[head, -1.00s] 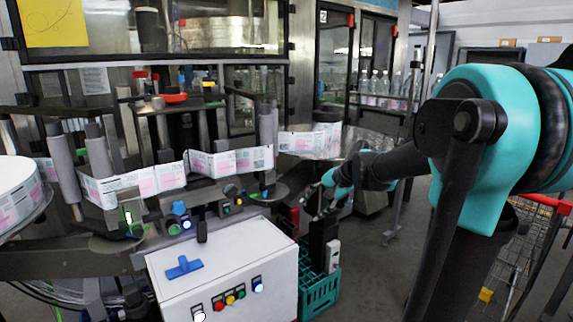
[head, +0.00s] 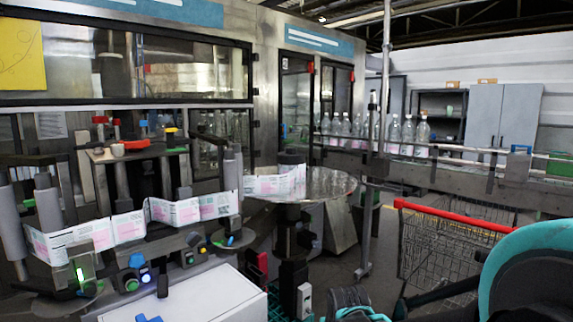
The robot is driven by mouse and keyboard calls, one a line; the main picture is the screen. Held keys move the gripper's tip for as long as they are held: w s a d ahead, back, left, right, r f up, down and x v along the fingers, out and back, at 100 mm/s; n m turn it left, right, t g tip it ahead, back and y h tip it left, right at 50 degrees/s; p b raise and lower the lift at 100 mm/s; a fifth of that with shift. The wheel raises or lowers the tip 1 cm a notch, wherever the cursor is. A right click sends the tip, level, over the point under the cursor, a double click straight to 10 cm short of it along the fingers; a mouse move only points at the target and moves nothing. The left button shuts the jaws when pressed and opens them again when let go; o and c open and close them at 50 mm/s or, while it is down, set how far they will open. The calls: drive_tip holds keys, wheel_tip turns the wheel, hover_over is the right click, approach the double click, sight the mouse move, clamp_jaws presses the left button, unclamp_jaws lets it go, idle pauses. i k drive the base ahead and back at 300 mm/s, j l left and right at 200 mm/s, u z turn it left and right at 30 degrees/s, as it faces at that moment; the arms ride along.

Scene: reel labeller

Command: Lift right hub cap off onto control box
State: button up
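The right hub cap looks like the dark round piece (head: 291,158) on top of the right reel. It sits above the label roll (head: 275,183), whose pink-printed web runs left through the labeller. The white control box (head: 190,298) is at the bottom left, cut off by the lower edge. Part of a blue object (head: 148,318) lies on its top, and a small black upright piece stands at its back edge. My gripper is not in view. Only teal and black parts of my arm show along the bottom and at the lower right, well below the reel.
A bottle conveyor (head: 450,178) runs across the right. A red-handled wire cart (head: 450,250) stands at the right. Dark posts and a green crate (head: 290,318) are beside the box. Some open floor shows between the table and cart.

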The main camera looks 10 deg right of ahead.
sight(291, 156)
drive_tip(key=i+l+u, duration=0.1)
drive_tip(key=l, duration=0.3)
drive_tip(key=i+l+u, duration=0.1)
drive_tip(key=l, duration=0.3)
drive_tip(key=i+l+u, duration=0.15)
drive_tip(key=l, duration=0.25)
